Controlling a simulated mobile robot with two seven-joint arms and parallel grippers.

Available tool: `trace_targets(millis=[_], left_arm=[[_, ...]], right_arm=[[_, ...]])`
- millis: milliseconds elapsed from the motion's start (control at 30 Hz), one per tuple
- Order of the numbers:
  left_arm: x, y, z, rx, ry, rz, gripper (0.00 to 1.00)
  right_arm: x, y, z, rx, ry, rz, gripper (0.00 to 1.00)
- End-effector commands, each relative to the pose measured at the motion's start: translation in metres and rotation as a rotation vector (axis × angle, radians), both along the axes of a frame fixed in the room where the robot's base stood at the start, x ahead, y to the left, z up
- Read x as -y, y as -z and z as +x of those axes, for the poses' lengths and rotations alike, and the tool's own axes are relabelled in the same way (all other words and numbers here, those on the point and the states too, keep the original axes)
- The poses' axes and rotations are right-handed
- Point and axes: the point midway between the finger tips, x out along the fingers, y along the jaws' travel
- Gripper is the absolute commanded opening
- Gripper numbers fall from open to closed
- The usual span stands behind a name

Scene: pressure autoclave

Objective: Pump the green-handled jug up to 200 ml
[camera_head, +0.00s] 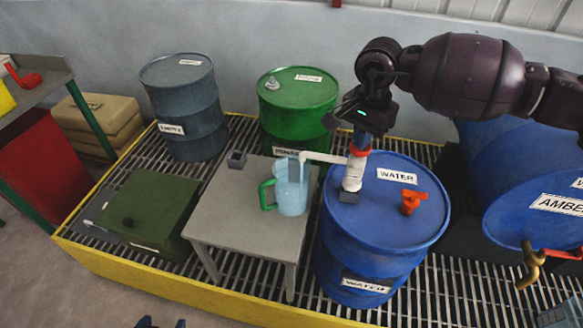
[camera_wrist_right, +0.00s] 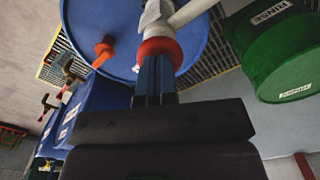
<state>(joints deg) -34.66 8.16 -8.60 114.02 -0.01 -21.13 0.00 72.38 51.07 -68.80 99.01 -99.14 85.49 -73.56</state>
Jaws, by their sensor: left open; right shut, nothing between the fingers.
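The light-blue see-through jug (camera_head: 291,190) with a green handle (camera_head: 267,194) stands upright on the grey table. The white hand pump (camera_head: 352,176) is on the blue WATER drum (camera_head: 388,225); its spout (camera_head: 325,158) reaches left over the jug. The jug's liquid level and scale are too small to read. My right gripper (camera_head: 361,140) is shut and empty, its fingertips at the pump's red collar (camera_head: 359,151). In the right wrist view the fingers (camera_wrist_right: 156,68) meet that collar (camera_wrist_right: 158,48). Whether they press on it, I cannot tell. My left gripper (camera_head: 162,323) is open at the bottom edge, away from the jug.
The grey table (camera_head: 240,212) also holds a small dark block (camera_head: 236,159). A green box (camera_head: 148,215) stands left of it. An EMPTY drum (camera_head: 184,105) and a green RINSE drum (camera_head: 300,105) stand behind. Blue AMBER drum (camera_head: 525,185) lies right.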

Motion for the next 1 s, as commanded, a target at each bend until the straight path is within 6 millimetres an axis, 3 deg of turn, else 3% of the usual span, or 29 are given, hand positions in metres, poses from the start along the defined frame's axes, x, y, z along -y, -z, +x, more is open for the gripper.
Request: trace_targets(millis=[267, 467, 1000], left_arm=[[0.001, 0.006, 0.001, -0.003, 0.002, 0.000, 0.71], [0.001, 0.004, 0.003, 0.001, 0.002, 0.000, 0.71], [0.000, -0.009, 0.005, 0.014, 0.001, -0.001, 0.71]], right_arm=[[0.000, 0.013, -0.001, -0.006, 0.000, -0.001, 0.00], [0.000, 0.011, -0.001, -0.004, 0.000, -0.001, 0.00], [0.000, -0.017, -0.001, -0.002, 0.000, -0.001, 0.00]])
